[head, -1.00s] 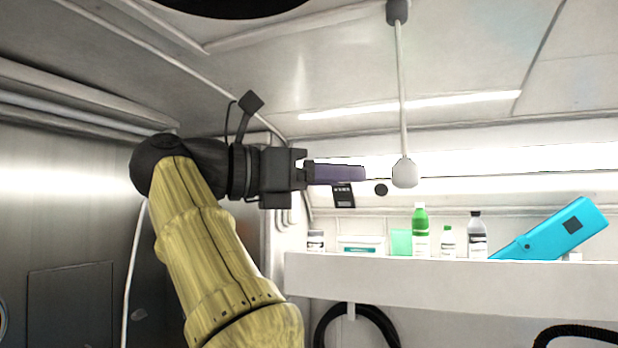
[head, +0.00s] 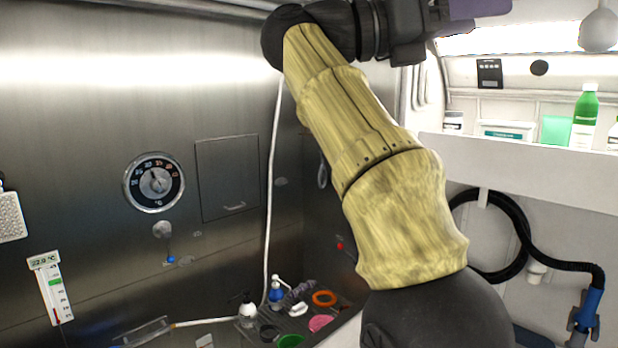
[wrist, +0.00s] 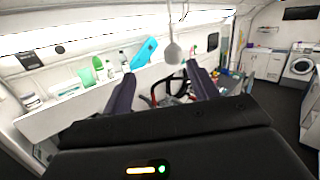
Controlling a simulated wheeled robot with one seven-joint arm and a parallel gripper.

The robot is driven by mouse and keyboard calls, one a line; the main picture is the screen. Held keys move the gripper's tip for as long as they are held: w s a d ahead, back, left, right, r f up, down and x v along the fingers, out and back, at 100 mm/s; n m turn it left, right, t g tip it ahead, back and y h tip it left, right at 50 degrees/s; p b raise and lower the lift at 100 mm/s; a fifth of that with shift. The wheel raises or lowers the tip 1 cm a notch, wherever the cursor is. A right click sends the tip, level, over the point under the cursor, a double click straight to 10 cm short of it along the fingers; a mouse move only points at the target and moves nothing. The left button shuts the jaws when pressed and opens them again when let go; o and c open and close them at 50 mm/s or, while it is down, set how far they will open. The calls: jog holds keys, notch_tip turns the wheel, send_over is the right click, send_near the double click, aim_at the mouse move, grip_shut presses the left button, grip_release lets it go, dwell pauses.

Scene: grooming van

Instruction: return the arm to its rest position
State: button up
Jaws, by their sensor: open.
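My arm is raised in the head view, its yellow sleeve crossing the middle of the picture. My gripper shows at the top right of the head view, its purple finger (head: 478,9) partly cut off by the upper edge. In the wrist view my gripper (wrist: 160,85) has its two dark purple fingers spread apart with nothing between them.
A white shelf (head: 530,165) on the right holds a green bottle (head: 586,105) and other containers. A black hose (head: 515,240) hangs below it. A steel wall with a round dial (head: 154,182) stands left. Bottles and coloured rings lie low in the corner. The wrist view shows a washing machine (wrist: 301,64).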

jog(key=w+a+f+n+t+y, duration=0.15)
jog(key=w+a+n+t, duration=0.25)
jog(key=w+n+t, duration=0.65)
jog(key=w+a+f+n+t+y, duration=0.1)
jog(key=w+a+f+n+t, duration=0.2)
jog(key=w+n+t, duration=1)
jog(key=w+a+f+n+g+y, duration=0.1)
jog(key=a+f+n+y, duration=0.1)
jog(key=f+n+y, duration=0.75)
jog(key=w+a+f+n+g+y, duration=0.15)
jog(key=f+n+y, duration=0.45)
jog(key=f+n, duration=0.6)
jog(key=s+f+n+g+y, duration=0.1)
jog(key=s+f+n+g, duration=0.3)
jog(key=f, duration=0.9)
jog(key=s+f+n+g+y, duration=0.1)
jog(key=s+f+g, duration=0.45)
jog(key=f, duration=0.65)
jog(key=s+d+f+n+g, duration=0.1)
jog(key=s+d+f+g, duration=0.1)
jog(key=s+f+g, duration=0.2)
jog(key=s+d+f+n+g, duration=0.2)
jog(key=s+f+g, duration=0.2)
jog(key=s+f, duration=0.7)
jog(key=s, duration=0.6)
jog(key=shift+d+f, duration=0.2)
jog(key=shift+d, duration=0.05)
